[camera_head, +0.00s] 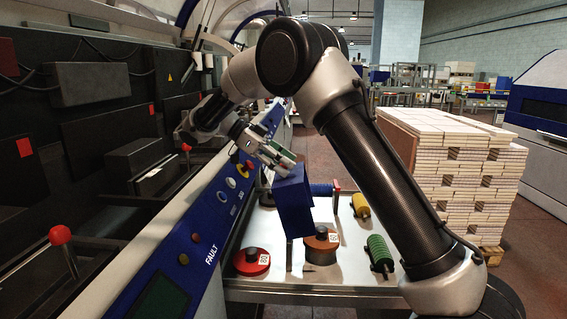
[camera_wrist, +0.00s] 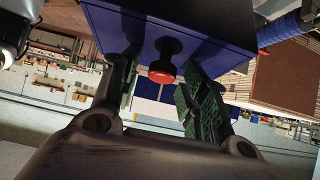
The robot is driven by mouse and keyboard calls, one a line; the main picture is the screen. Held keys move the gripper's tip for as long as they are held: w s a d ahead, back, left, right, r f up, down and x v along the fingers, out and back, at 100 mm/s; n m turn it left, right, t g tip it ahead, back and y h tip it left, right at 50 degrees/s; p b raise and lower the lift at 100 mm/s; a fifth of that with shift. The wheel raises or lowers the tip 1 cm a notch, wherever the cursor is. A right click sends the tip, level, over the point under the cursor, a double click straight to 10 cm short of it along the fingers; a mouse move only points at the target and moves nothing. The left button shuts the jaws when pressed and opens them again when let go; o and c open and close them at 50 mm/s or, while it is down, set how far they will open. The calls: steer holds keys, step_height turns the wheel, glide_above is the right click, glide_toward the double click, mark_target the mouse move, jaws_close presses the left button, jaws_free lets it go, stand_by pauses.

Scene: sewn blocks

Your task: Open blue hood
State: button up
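A blue box-like cover (camera_head: 294,203), which looks like the blue hood, stands above the metal table to the right of the blue machine panel. In the wrist view the blue cover (camera_wrist: 168,28) fills the top middle. A black knob with a red end (camera_wrist: 162,74) sticks out of it towards me. My gripper (camera_head: 276,156) is at the cover's upper left side. In the wrist view my gripper (camera_wrist: 162,86) is open, with a green-padded finger on each side of the knob. I see gaps beside the knob, but cannot tell whether one finger touches it. The head view hides the knob.
The metal table (camera_head: 330,270) holds a red spool (camera_head: 252,262), a dark orange spool (camera_head: 321,246), a green roll (camera_head: 379,250) and a yellow roll (camera_head: 361,206). The sloped blue control panel (camera_head: 190,230) runs along the left. Stacked blocks (camera_head: 465,175) stand to the right.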

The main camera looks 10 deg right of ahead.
steer(key=v, duration=0.7)
steer(key=shift+a, duration=0.2)
steer(key=shift+d+r, duration=0.1)
steer(key=shift+r, duration=0.15)
steer(key=s+d+r+n+t+y, duration=0.1)
steer(key=s+d+r+n+y, duration=0.2)
steer(key=s+d+n, duration=0.4)
steer(key=s+d+r+n+t+y, duration=0.1)
steer(key=s+d+r+n+y, duration=0.15)
steer(key=s+d, duration=0.55)
steer(key=s+d+f+n+t+y, duration=0.1)
steer(key=s+d+f+n+t, duration=0.1)
steer(key=s, duration=0.4)
steer(key=s+d+f+n+t+y, duration=0.2)
steer(key=s+d+f+n, duration=0.1)
steer(key=s+n, duration=0.3)
steer(key=s+d+f+n+t+y, duration=0.1)
steer(key=s+d+f+n+y, duration=0.1)
steer(key=s, duration=0.4)
steer(key=shift+s+d+f+n+t, duration=0.2)
steer(key=shift+d+f+n+t, duration=0.2)
steer(key=shift+d+f+n, duration=0.5)
